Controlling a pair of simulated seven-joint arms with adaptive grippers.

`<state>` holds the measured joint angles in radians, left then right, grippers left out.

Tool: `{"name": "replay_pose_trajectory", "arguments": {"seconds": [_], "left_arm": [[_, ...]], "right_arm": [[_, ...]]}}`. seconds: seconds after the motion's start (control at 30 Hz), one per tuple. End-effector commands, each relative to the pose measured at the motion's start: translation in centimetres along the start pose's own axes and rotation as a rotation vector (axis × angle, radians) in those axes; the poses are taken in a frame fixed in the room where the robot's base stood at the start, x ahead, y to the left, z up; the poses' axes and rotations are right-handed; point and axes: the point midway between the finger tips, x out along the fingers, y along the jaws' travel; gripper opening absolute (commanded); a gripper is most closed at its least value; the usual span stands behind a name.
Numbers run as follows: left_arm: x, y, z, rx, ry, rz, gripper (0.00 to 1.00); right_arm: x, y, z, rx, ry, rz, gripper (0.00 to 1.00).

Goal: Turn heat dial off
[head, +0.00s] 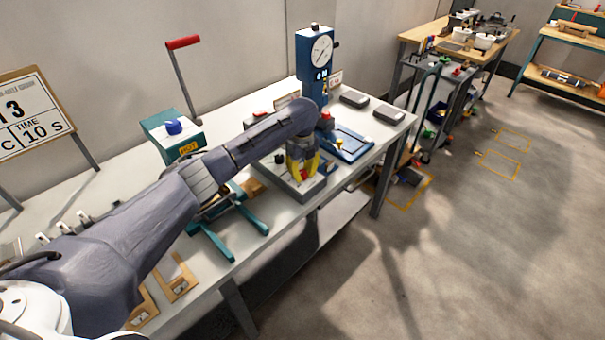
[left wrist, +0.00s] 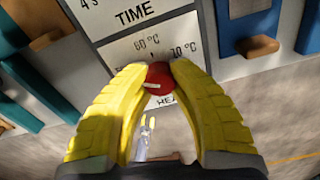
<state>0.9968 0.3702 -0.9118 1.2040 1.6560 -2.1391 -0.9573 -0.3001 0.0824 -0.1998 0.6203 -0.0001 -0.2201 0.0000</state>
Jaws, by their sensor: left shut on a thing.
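The heat dial is a small red round knob (left wrist: 159,74) on a panel with the printed marks "60 °C" and "70 °C" and a partly hidden "HEA" label. A short white line shows on its left side. My left gripper (head: 303,172) has yellow fingers and reaches down onto the grey control box (head: 312,190) on the bench. In the left wrist view the two yellow fingertips (left wrist: 157,70) are closed on either side of the red knob. The fingers hide part of the scale around it. My right gripper does not show.
A blue press with a round gauge (head: 320,49) stands just behind the control box. A teal machine with a blue knob (head: 173,127) and a red-handled lever (head: 183,43) are to the left. Wooden fixtures (head: 178,283) lie on the bench's front left. Open floor lies right.

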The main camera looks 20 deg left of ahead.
Motion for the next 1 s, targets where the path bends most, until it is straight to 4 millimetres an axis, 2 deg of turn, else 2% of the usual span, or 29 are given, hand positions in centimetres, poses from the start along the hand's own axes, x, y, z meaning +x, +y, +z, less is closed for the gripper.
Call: {"name": "replay_pose_trajectory", "arguments": {"seconds": [0.27, 1.0], "left_arm": [[-0.01, 0.00, 0.01, -0.153, -0.001, 0.001, 0.00], [0.01, -0.12, -0.08, -0.811, 0.002, 0.000, 0.00]], "right_arm": [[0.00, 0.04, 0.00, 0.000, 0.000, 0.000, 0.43], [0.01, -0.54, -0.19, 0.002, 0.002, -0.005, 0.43]]}}
